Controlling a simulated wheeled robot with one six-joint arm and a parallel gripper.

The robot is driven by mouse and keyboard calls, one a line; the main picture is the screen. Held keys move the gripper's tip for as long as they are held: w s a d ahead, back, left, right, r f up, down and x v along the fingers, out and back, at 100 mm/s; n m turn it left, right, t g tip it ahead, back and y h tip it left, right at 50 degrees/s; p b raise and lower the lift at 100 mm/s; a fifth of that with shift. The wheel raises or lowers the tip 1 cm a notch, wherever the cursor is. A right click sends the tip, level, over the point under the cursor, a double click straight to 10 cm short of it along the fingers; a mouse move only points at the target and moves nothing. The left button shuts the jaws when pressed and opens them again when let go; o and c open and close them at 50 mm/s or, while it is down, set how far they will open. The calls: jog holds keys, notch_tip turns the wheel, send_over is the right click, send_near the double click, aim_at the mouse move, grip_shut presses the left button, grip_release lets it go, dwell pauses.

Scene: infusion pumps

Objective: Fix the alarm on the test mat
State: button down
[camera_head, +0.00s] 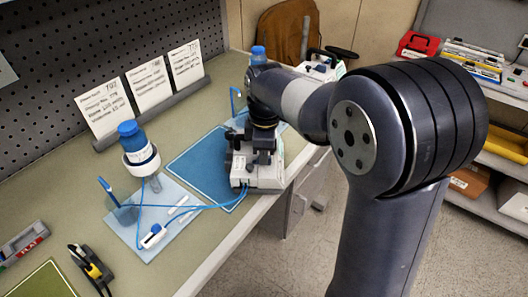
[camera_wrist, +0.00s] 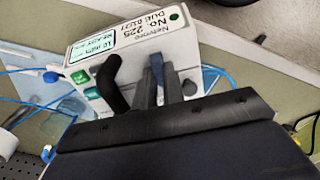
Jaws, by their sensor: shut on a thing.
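A white infusion pump (camera_head: 262,176) stands at the right edge of the blue test mat (camera_head: 200,158), near the front of the bench. My gripper (camera_head: 262,135) is over it, pointing down, and partly hides its top. In the wrist view the pump (camera_wrist: 135,45) shows a label reading "No. 225", a green dot and green buttons. My gripper (camera_wrist: 158,88) is shut on a narrow blue part (camera_wrist: 157,68) at the pump. A black curved part (camera_wrist: 110,85) is beside the fingers. The pump's screen and any alarm light cannot be made out.
Three written cards (camera_head: 147,85) stand behind. Another device (camera_head: 322,70) is at the far end. A black-yellow tool (camera_head: 92,267) lies front left.

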jog(key=c, duration=1.5)
grip_release()
jog(key=shift+r, duration=0.1)
notch_tip(320, 180, up, 11)
jog(key=shift+s+f, duration=0.2)
jog(key=shift+d, duration=0.1)
notch_tip(320, 180, down, 11)
jog(key=shift+w+f, duration=0.1)
jog(key=shift+w, duration=0.05)
jog(key=shift+n, duration=0.3)
